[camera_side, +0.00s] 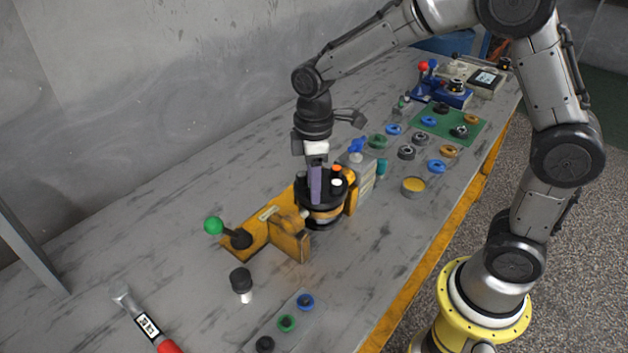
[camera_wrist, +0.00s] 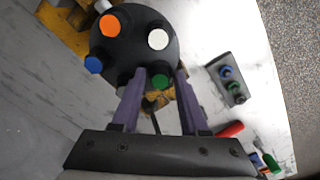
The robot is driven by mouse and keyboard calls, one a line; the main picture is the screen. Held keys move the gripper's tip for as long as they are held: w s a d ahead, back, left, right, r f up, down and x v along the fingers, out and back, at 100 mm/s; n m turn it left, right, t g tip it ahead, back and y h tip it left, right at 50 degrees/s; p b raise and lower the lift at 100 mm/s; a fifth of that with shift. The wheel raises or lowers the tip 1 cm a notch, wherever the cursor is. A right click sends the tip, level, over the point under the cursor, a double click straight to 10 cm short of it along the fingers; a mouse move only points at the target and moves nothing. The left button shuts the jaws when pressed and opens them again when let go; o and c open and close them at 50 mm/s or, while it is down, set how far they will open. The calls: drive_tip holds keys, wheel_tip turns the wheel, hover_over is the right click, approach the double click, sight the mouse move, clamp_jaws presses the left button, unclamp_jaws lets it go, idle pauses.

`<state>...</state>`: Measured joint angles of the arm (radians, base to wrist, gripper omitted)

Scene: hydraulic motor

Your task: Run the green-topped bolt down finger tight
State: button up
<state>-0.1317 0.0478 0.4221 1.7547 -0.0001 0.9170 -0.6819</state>
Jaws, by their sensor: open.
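The green-topped bolt (camera_wrist: 160,82) stands in the rim of the round black motor cover (camera_wrist: 122,52), at the side nearest my gripper. My gripper (camera_wrist: 155,78) is open, with its purple fingers on either side of the green top. The gap at each side is small, and I cannot tell whether a finger touches it. In the side view my gripper (camera_side: 316,198) points down at the near part of the cover (camera_side: 335,205), and its fingers hide the green top. The motor sits in a yellow vise (camera_side: 290,236).
Orange (camera_wrist: 112,25), white (camera_wrist: 158,39) and blue (camera_wrist: 94,64) bolt tops stand around the same cover, close to the fingers. A green-knobbed lever (camera_side: 213,225) and a black-and-white part (camera_side: 241,283) are nearby.

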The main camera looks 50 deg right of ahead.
drive_tip(key=shift+f, duration=0.3)
drive_tip(key=shift+r, duration=0.2)
idle(0.4)
clamp_jaws()
drive_tip(key=m, duration=0.4)
drive_tip(key=shift+m, duration=1.9)
